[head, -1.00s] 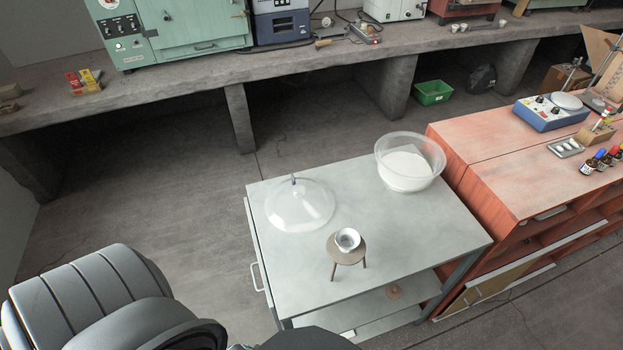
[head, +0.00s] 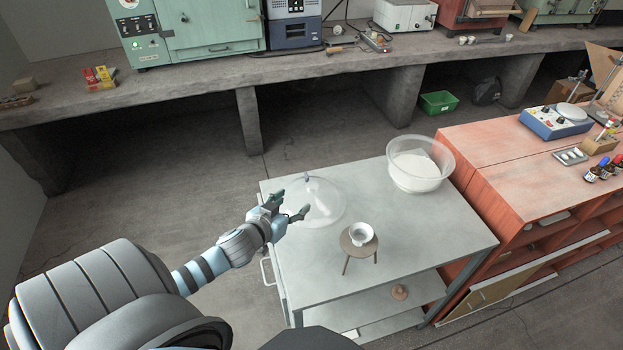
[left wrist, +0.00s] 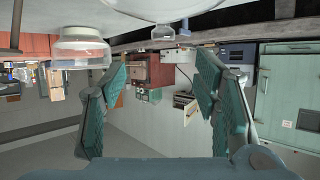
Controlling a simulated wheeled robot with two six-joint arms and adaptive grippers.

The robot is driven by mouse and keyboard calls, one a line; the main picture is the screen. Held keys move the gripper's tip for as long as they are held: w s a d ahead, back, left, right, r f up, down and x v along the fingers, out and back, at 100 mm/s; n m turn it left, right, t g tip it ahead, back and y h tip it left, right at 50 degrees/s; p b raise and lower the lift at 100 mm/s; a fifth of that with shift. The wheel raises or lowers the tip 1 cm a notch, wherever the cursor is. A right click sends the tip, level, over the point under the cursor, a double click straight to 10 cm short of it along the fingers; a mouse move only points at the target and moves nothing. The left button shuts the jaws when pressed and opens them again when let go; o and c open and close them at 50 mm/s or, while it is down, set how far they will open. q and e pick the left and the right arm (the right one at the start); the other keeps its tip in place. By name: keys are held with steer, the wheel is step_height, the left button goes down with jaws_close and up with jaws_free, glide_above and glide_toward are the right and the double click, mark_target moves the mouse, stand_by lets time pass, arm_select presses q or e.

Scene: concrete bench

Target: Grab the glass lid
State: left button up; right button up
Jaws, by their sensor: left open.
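The left wrist view, which looks upside down, shows both green-padded fingers of this gripper (left wrist: 163,80) wide apart. A pale curved shape at its top may be the lid. My right gripper is not in view.
A clear bowl of white material (head: 420,168) stands at the table's back right. A small stool-like stand (head: 359,246) with a white cup (head: 361,233) is in front of the lid. A red cabinet (head: 490,165) adjoins the table's right side.

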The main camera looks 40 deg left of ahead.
mark_target(311, 187)
arm_select(q)
steer(key=b+x, duration=0.2)
steer(key=x, duration=0.7)
steer(key=shift+w+f, duration=0.1)
steer(key=shift+w, duration=0.25)
steer(key=b+x, duration=0.2)
steer(key=x, duration=0.1)
steer(key=b+x, duration=0.1)
steer(key=shift+w+a+f, duration=0.15)
steer(key=shift+a+f, duration=0.25)
steer(key=shift+w, duration=0.15)
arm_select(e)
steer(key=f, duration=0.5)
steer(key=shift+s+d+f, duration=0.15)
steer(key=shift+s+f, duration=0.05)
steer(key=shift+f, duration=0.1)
arm_select(q)
steer(key=shift+r, duration=0.15)
jaws_close()
